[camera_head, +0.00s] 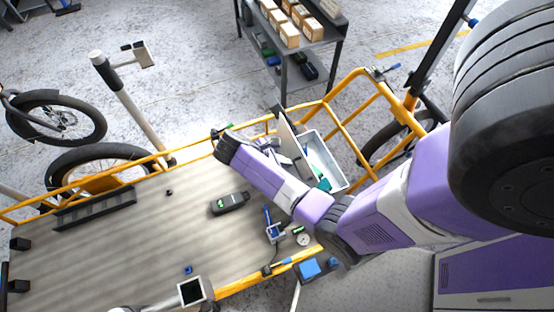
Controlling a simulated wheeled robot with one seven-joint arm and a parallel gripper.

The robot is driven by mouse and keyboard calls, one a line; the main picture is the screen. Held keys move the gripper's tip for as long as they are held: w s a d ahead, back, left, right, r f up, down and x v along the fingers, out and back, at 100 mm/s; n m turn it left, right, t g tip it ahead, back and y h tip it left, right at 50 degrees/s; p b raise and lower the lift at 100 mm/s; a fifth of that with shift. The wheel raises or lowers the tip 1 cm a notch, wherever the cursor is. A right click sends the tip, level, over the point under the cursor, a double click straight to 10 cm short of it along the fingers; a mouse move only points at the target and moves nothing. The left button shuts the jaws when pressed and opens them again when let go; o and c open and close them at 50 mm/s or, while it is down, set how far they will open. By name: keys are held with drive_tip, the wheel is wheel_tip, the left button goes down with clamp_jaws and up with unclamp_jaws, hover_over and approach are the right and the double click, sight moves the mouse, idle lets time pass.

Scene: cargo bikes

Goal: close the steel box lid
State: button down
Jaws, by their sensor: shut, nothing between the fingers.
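The steel box (335,172) is a pale grey, open-topped box at the orange rail, right of centre. Its lid (287,132) stands raised along the box's left side, so the inside shows, with a teal-green item (323,184) at its near end. My gripper (291,157) is just left of the box, close to the lid's near side. It is shut with nothing held. My purple forearm partly hides it, and I cannot tell whether it touches the lid.
The wooden cargo deck (120,235) holds a dark handheld device (229,203) and a dial gauge (303,240). Orange rails (348,116) run around the box. A shelf table (307,42) with wooden blocks stands behind. Open floor lies at the upper left.

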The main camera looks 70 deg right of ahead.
sight(306, 161)
drive_tip(key=shift+s+d+f, duration=0.4)
drive_tip(key=shift+s+d, duration=0.2)
drive_tip(key=shift+s, duration=0.1)
drive_tip(key=shift+s+d+f, duration=0.4)
drive_tip(key=shift+s+d, duration=0.25)
drive_tip(key=shift+s, duration=0.1)
drive_tip(key=shift+s+d+f, duration=0.4)
drive_tip(key=shift+s+d, duration=0.2)
drive_tip(key=shift+s, duration=0.1)
drive_tip(key=shift+d+p, duration=0.1)
drive_tip(key=shift+p, duration=0.25)
